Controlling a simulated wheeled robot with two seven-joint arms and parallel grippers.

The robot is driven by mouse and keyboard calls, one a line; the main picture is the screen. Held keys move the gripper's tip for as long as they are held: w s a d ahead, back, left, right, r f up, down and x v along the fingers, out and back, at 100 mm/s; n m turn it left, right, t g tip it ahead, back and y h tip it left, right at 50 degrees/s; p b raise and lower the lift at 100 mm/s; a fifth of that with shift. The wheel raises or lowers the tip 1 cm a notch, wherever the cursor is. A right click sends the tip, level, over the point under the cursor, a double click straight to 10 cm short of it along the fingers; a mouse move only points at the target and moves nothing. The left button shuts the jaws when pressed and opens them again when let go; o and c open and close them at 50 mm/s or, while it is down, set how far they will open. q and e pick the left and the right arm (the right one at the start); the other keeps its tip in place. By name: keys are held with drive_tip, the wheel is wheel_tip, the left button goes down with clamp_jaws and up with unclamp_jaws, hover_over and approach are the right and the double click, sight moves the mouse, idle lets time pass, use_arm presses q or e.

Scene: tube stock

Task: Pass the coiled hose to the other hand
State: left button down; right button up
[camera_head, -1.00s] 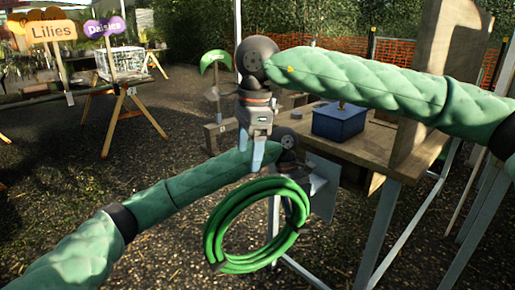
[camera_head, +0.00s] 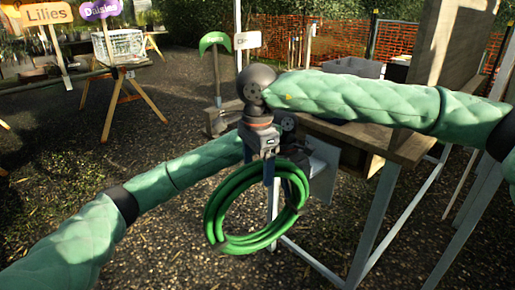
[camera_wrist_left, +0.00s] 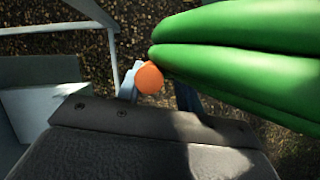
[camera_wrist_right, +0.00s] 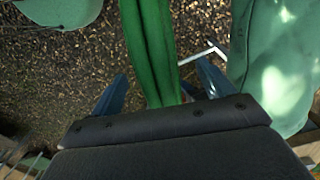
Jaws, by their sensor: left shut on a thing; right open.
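The coiled green hose (camera_head: 222,190) hangs as a round loop below my grippers in the head view. My left gripper (camera_head: 288,182) is shut on its upper right side, partly hidden behind the coil. The coil fills the upper right of the left wrist view (camera_wrist_left: 245,50), with a small orange round piece (camera_wrist_left: 149,78) by the fingers. My right gripper (camera_head: 269,178) points down from above at the top of the coil, close to my left gripper. In the right wrist view its fingers (camera_wrist_right: 160,88) are open, with the green strands (camera_wrist_right: 154,45) between them.
A wooden bench (camera_head: 385,148) stands behind my right arm, with a grey bin (camera_head: 350,68) beyond. A trestle table with a wire crate (camera_head: 120,45) and Lilies (camera_head: 47,15) and Daisies (camera_head: 100,9) signs is at the back left. Gravel ground below the hose is clear.

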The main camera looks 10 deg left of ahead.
drive_tip(key=shift+f, duration=1.5)
drive_tip(key=c, duration=1.6)
use_arm(q)
drive_tip(key=c, duration=0.8)
unclamp_jaws()
drive_tip(key=shift+c, duration=0.2)
use_arm(e)
drive_tip(key=shift+r, duration=0.1)
